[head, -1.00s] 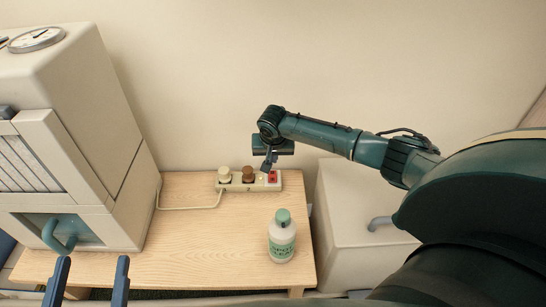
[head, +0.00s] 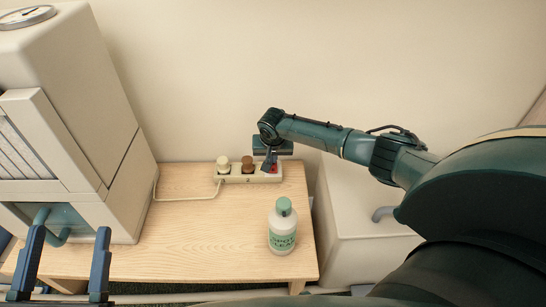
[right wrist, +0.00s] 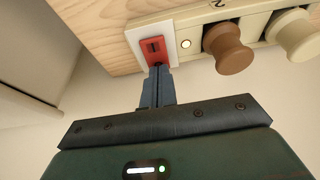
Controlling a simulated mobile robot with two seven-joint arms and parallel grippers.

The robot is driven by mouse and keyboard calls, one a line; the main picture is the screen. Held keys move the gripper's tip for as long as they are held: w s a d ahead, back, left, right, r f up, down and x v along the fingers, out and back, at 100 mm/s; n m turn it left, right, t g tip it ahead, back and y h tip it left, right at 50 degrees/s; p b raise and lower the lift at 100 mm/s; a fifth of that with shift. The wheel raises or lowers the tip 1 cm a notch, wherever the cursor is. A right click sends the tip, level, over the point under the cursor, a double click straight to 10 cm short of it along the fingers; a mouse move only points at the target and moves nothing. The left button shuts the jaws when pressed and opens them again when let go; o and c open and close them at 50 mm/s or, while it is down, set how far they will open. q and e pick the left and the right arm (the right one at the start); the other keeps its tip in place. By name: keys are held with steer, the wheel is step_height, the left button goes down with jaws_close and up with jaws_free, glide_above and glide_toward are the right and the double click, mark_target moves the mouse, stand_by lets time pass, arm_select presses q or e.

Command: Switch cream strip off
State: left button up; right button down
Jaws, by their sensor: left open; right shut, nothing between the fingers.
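The cream power strip (head: 236,179) lies at the back edge of the wooden table, with a cream plug (head: 223,164) and a brown plug (head: 247,163) in it. Its red rocker switch (head: 274,169) is at the right end. In the right wrist view the red switch (right wrist: 153,46) sits in a white surround beside a small glowing light (right wrist: 186,44). My right gripper (head: 269,168) is shut and empty, its tips (right wrist: 158,70) at the switch's near edge; I cannot tell if they touch. My left gripper (head: 70,236) is open and empty at lower left.
A white bottle with a green cap (head: 282,230) stands on the table (head: 190,230) in front of the strip. A large cream cabinet (head: 90,100) stands on the left. A pale box with a grey handle (head: 350,210) is on the right. The wall is close behind.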

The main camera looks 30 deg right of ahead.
steer(key=shift+w+r+p, duration=0.25)
steer(key=shift+r+p, duration=0.1)
steer(key=shift+p, duration=0.2)
steer(key=shift+f+p, duration=0.1)
steer(key=shift+p, duration=0.45)
steer(key=shift+s+f+g+p, duration=0.1)
steer(key=shift+f+g+p, duration=0.15)
steer(key=shift+p, duration=0.3)
steer(key=shift+d+f, duration=0.1)
steer(key=shift+f, duration=0.25)
arm_select(q)
steer(key=shift+s+a+f+n+g+y, duration=0.1)
steer(key=shift+s+f+n+g+y, duration=0.1)
steer(key=shift+f+y, duration=0.3)
steer(key=shift+s+f+n+g+y, duration=0.2)
steer(key=shift+f+y, duration=0.2)
steer(key=shift+f, duration=0.2)
steer(key=shift+r, duration=0.1)
arm_select(e)
steer(key=shift+s, duration=0.1)
steer(key=shift+s+a+y+p, duration=0.3)
steer(key=shift+s+a+p, duration=0.15)
steer(key=shift+s+p, duration=0.5)
arm_select(q)
step_height(320, 180, up, 3)
steer(key=shift+f, duration=0.2)
arm_select(e)
steer(key=shift+w+f, duration=0.1)
steer(key=shift+w, duration=0.05)
